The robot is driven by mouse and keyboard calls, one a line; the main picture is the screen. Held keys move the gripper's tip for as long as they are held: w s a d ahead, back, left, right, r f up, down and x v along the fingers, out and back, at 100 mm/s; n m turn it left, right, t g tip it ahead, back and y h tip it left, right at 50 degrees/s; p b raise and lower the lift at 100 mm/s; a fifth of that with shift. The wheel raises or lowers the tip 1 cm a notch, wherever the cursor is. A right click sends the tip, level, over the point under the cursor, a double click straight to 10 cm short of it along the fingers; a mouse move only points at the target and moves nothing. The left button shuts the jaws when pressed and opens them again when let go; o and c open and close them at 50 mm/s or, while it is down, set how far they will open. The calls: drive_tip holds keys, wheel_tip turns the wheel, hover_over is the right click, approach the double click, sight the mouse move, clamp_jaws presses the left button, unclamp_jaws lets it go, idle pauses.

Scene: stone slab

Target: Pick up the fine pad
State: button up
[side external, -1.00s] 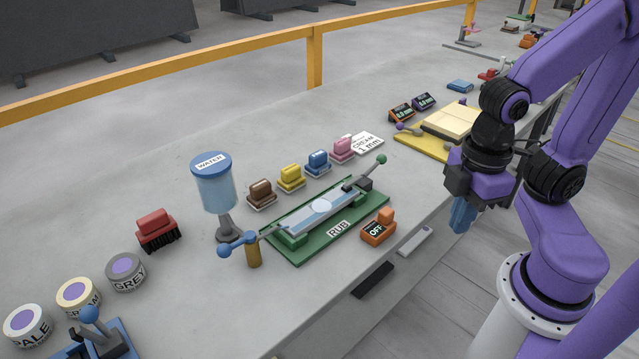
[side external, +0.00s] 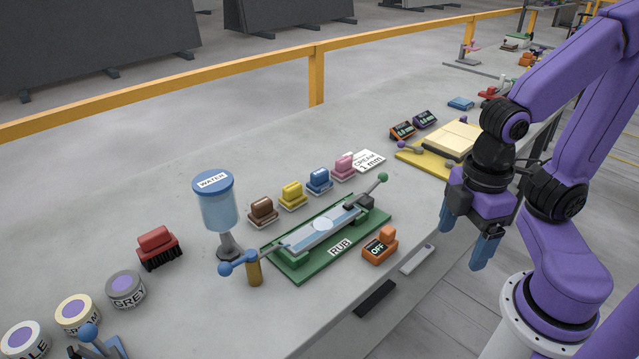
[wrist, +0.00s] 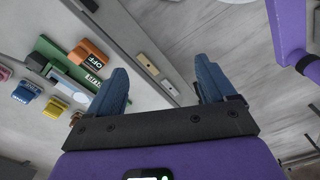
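Four-coloured row of hand pads stands behind the green rubbing stand: a brown pad (side external: 262,210), a yellow pad (side external: 292,195), a blue pad (side external: 319,180) and a pink pad (side external: 345,166). I cannot read which one is the fine pad. The yellow pad (wrist: 54,109) and blue pad (wrist: 24,92) also show at the left of the wrist view. My gripper (side external: 461,247) is off the slab's front edge, well to the right of the pads, pointing down. Its blue fingers are apart with nothing between them, as the wrist view (wrist: 160,64) shows.
The green stand (side external: 300,268) with its handled bar lies between the pads and the front edge. An orange OFF switch (side external: 380,247) sits beside it. A water dispenser (side external: 217,205) and red brush (side external: 158,247) stand left. A yellow tray (side external: 412,157) is at the back right.

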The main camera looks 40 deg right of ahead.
drive_tip(key=shift+w+a, duration=0.1)
drive_tip(key=w+a+r+n, duration=0.1)
drive_tip(key=w+a+r, duration=0.1)
drive_tip(key=w, duration=1.1)
drive_tip(key=w+a+r+n, duration=0.1)
drive_tip(key=w+a+n, duration=0.15)
drive_tip(key=w, duration=1.05)
drive_tip(key=n, duration=0.2)
hover_over(320, 172)
wheel_tip(320, 172, down, 5)
wheel_tip(320, 172, down, 11)
drive_tip(key=shift+s+r, duration=0.1)
drive_tip(key=shift+s, duration=0.05)
drive_tip(key=shift+w+f, duration=0.15)
drive_tip(key=shift+f, duration=1.3)
drive_tip(key=shift+w+f, duration=0.1)
drive_tip(key=shift+f, duration=1.35)
